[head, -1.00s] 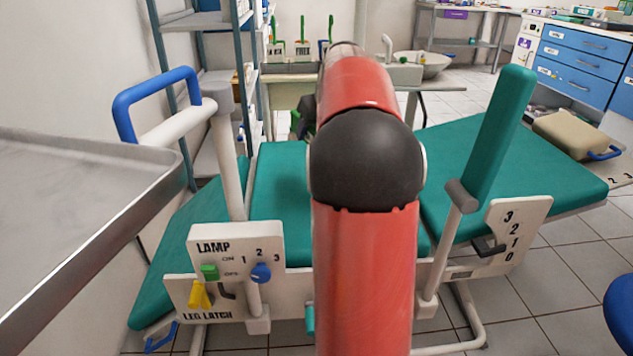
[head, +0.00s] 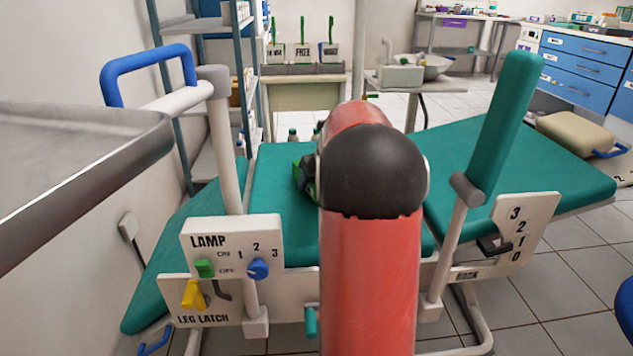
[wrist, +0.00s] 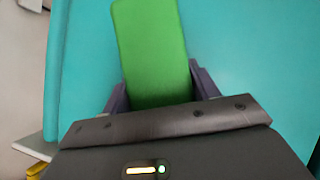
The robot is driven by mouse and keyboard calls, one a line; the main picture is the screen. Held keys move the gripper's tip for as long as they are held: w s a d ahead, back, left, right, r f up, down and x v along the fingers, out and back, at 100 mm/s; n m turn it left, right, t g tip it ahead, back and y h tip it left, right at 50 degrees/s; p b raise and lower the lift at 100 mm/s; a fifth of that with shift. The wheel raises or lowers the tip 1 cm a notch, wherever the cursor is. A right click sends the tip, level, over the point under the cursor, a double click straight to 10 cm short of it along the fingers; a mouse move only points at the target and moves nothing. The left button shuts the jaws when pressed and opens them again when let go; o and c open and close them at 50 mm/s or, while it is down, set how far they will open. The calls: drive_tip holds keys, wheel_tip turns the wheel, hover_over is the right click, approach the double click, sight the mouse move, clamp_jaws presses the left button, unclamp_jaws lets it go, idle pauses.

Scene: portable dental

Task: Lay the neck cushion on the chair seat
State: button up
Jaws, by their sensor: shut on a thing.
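A plain green block, which I take to be the neck cushion (wrist: 152,50), is held between the dark fingers of my gripper (wrist: 160,88) in the wrist view. In the head view a bit of the green cushion (head: 298,174) shows left of my arm, with most of my gripper (head: 309,178) hidden behind the arm. The teal chair seat (head: 272,205) lies beneath it. The seat also fills much of the wrist view (wrist: 245,50). Whether the cushion touches the seat cannot be told.
A teal armrest (head: 502,120) stands upright at the right. A lamp and leg-latch panel (head: 232,248) is at the near left. A metal tray (head: 70,165) juts in at the left. A beige pad (head: 575,133) is at the far right end. The visible seat is otherwise clear.

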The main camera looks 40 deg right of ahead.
drive_tip(key=o, duration=1)
drive_tip(key=shift+o, duration=0.2)
drive_tip(key=p+v, duration=0.2)
drive_tip(key=v, duration=1)
drive_tip(key=shift+r, duration=0.15)
